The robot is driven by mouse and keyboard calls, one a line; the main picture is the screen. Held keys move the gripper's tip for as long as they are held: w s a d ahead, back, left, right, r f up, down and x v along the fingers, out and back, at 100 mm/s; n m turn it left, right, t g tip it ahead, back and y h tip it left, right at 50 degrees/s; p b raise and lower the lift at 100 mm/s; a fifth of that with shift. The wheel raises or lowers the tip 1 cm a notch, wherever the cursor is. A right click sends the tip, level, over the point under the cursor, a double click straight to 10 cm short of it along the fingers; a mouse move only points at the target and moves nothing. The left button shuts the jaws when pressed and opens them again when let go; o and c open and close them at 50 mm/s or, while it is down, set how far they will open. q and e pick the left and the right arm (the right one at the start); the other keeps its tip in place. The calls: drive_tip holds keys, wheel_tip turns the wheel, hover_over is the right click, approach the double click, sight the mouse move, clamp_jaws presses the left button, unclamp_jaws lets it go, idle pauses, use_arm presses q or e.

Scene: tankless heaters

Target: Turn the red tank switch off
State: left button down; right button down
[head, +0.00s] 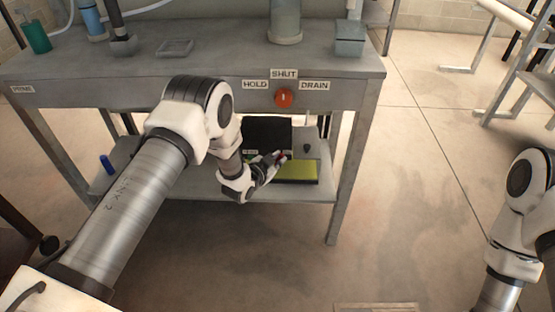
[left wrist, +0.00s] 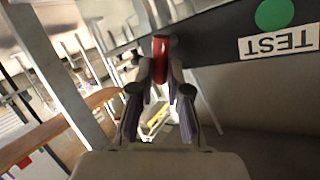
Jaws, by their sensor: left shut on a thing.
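The red switch (left wrist: 161,58) stands upright between my left gripper's fingertips in the left wrist view. My left gripper (left wrist: 161,68) is shut on it. In the head view, my left gripper (head: 277,159) is low, in front of the dark unit (head: 268,133) on the lower shelf. Only a small bit of red shows at its tips there, and the fingers hide the rest. My right gripper is out of view; only part of my right arm shows at the right edge.
A round red-orange knob (head: 284,98) sits on the bench front, among HOLD, SHUT and DRAIN labels. A green disc (left wrist: 274,13) with an upside-down TEST label (left wrist: 279,42) is near the switch. The bench leg (head: 349,170) stands to the right. Floor beyond is open.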

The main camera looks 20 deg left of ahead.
use_arm(q)
drive_tip(key=shift+s+a+f+n+t+h+b, duration=0.2)
drive_tip(key=shift+a+n+t+h+b, duration=0.25)
drive_tip(key=shift+n+t+b, duration=0.7)
drive_tip(key=shift+s+a+f+n+t+h+b, duration=0.15)
drive_tip(key=shift+a+n+t+h+b, duration=0.4)
drive_tip(key=shift+n, duration=1.05)
drive_tip(key=shift+s+a+f+n+t+h+b, duration=0.1)
drive_tip(key=shift+a+f+n+t+h+b, duration=0.2)
drive_tip(key=shift+n+t+b, duration=0.9)
drive_tip(key=shift+n, duration=0.25)
drive_tip(key=c, duration=1.4)
unclamp_jaws()
drive_tip(key=shift+r, duration=0.1)
